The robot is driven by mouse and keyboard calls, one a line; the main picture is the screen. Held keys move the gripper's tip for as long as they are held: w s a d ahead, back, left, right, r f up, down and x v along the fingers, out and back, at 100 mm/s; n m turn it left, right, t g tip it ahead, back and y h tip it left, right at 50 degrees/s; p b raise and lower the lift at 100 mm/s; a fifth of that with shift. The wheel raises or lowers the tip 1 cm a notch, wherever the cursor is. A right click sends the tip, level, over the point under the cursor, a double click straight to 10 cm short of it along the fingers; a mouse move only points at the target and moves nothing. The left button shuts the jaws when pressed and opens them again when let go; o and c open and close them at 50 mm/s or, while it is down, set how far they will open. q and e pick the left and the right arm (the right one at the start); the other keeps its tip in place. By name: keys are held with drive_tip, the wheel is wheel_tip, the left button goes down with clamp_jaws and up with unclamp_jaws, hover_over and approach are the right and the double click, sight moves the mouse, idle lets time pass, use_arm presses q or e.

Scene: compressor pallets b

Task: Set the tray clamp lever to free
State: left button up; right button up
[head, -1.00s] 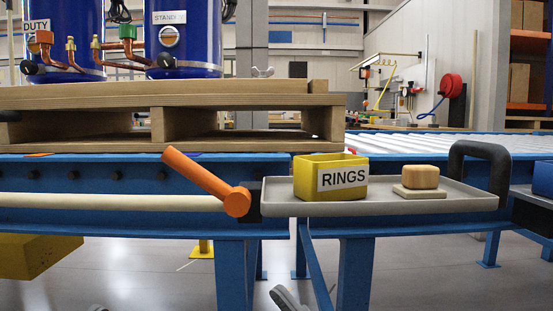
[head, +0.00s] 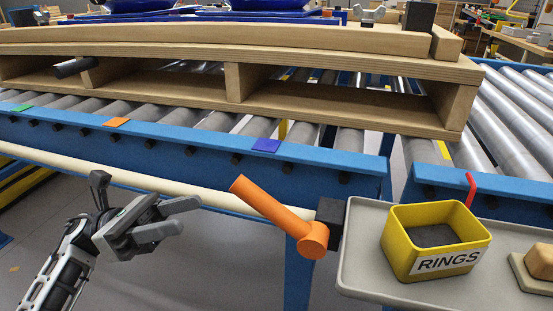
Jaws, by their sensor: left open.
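The orange clamp lever (head: 275,213) is at the middle of the head view. It pivots on a round orange hub beside a black block at the left end of the grey tray (head: 365,250). Its handle slants up and to the left from the hub. My left gripper (head: 182,218) is to the left of the lever, open and empty, with its fingers pointing right toward it. A clear gap shows between the fingers and the lever. My right gripper is not in view.
A yellow RINGS bin (head: 435,240) and a tan block (head: 540,262) sit on the tray. A cream rail (head: 140,180) runs along the blue conveyor frame (head: 330,172). A wooden pallet (head: 240,80) rests on the rollers above. Floor shows below the rail.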

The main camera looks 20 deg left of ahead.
sight(268, 196)
use_arm(q)
drive_tip(key=p+x, duration=0.2)
drive_tip(key=x, duration=1.3)
drive_tip(key=shift+s, duration=0.1)
clamp_jaws()
